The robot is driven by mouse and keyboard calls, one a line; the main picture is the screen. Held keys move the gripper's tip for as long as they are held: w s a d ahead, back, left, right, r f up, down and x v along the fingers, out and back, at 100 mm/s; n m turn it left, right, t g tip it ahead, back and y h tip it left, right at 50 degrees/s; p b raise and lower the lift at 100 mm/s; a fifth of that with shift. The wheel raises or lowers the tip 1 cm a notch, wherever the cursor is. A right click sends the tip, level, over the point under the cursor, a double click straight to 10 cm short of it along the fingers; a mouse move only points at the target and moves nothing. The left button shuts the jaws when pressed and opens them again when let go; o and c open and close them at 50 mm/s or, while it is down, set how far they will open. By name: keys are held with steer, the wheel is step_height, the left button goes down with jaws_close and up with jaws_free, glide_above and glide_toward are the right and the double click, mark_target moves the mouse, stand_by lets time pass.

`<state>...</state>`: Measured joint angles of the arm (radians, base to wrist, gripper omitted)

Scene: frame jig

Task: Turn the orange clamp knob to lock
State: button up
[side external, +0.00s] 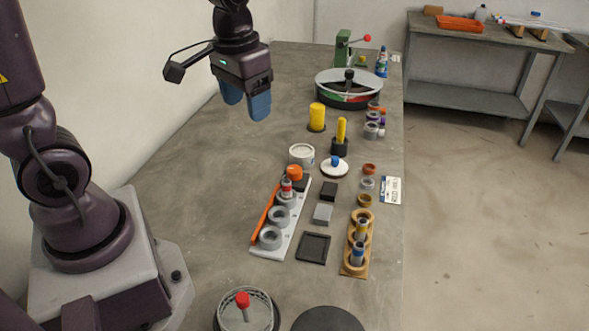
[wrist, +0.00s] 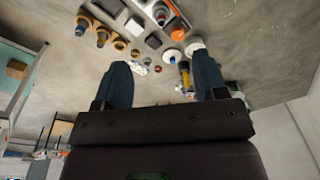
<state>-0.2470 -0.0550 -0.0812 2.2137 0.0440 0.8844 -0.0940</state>
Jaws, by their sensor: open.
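The orange clamp knob (side external: 294,173) sits at the far end of a white frame jig (side external: 285,238) on the grey table. An orange bar (side external: 265,212) runs along the jig's left side. Grey rings (side external: 279,217) sit along the jig, and the far one holds a small red-and-white piece (side external: 287,187). The orange knob also shows at the top of the wrist view (wrist: 177,34). My gripper (side external: 246,104) is open and empty, high above the table, up and left of the knob. Its two blue fingers (wrist: 160,84) are apart in the wrist view.
A white tub (side external: 302,154) and a blue-knobbed lid (side external: 334,167) stand just beyond the knob. Right of the jig are small blocks (side external: 323,214), a black tray (side external: 313,248) and a wooden ring holder (side external: 345,268). Yellow posts (side external: 317,117) stand farther back. The table left of the jig is clear.

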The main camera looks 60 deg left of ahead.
mark_target(295, 169)
steer(key=w+a+f+n+g, duration=0.1)
steer(key=w+a+f+n, duration=0.55)
steer(key=w+f, duration=0.65)
steer(key=shift+h, duration=0.3)
steer(key=f, duration=1.1)
steer(key=shift+w+a+f, duration=0.15)
steer(key=shift+a+f, duration=0.1)
steer(key=shift+f, duration=0.15)
steer(key=c, duration=0.9)
